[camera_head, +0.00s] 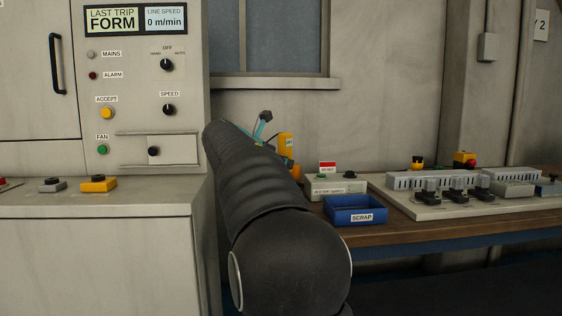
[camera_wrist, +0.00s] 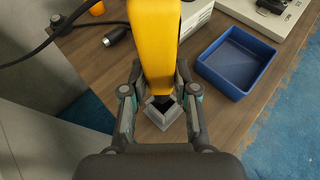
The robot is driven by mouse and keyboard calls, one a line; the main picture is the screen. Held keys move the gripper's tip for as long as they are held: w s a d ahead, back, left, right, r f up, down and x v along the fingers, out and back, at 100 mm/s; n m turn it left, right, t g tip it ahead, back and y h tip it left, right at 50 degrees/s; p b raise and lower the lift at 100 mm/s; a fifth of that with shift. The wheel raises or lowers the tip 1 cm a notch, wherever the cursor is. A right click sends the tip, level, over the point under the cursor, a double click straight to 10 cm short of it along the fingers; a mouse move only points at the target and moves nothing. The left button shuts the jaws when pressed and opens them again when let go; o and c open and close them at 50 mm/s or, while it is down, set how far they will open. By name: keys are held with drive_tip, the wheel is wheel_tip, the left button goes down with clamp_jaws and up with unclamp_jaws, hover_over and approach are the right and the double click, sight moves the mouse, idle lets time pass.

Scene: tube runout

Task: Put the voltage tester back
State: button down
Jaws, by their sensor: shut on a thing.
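The yellow voltage tester (camera_wrist: 154,40) is between the two fingers of my gripper (camera_wrist: 159,82), which is shut on it. In the head view its yellow body (camera_head: 286,143) shows just right of my gripper (camera_head: 266,128), above the bench, partly hidden by my arm. In the wrist view a grey square holder (camera_wrist: 163,118) with a dark opening shows between the fingers, at the lower end of the tester. I cannot tell whether the tester's end is inside the opening or above it.
A blue scrap tray (camera_head: 355,209) stands on the wooden bench (camera_wrist: 210,118) right of my gripper. A grey supply box (camera_head: 335,187) is behind it. A black cable with a plug (camera_wrist: 117,36) and an orange thing (camera_wrist: 97,8) lie left. A grey control cabinet (camera_head: 150,150) stands left.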

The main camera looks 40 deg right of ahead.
drive_tip(key=shift+f+b, duration=1.1)
drive_tip(key=shift+f, duration=1.35)
unclamp_jaws()
drive_tip(key=shift+r, duration=0.1)
drive_tip(key=shift+p+v, duration=1.8)
drive_tip(key=shift+v, duration=3.15)
drive_tip(key=s+a+f+m+y, duration=0.4)
drive_tip(key=s+a+f+m, duration=0.3)
drive_tip(key=s+a+f, duration=0.1)
drive_tip(key=s+a+f+m+t+y, duration=0.1)
drive_tip(key=s+a+f+m+y, duration=0.3)
drive_tip(key=s+a+f+m, duration=0.3)
drive_tip(key=s+a+f+m+t+y, duration=0.1)
drive_tip(key=s+a+f+m+y, duration=0.4)
drive_tip(key=s+a+f, duration=0.5)
drive_tip(key=shift+s+a+f+m, duration=0.1)
drive_tip(key=shift+s+a+m, duration=0.1)
drive_tip(key=shift+s+m, duration=0.35)
drive_tip(key=shift+s+a+f+m, duration=0.1)
drive_tip(key=shift+s+a+m, duration=0.2)
drive_tip(key=shift+s, duration=0.4)
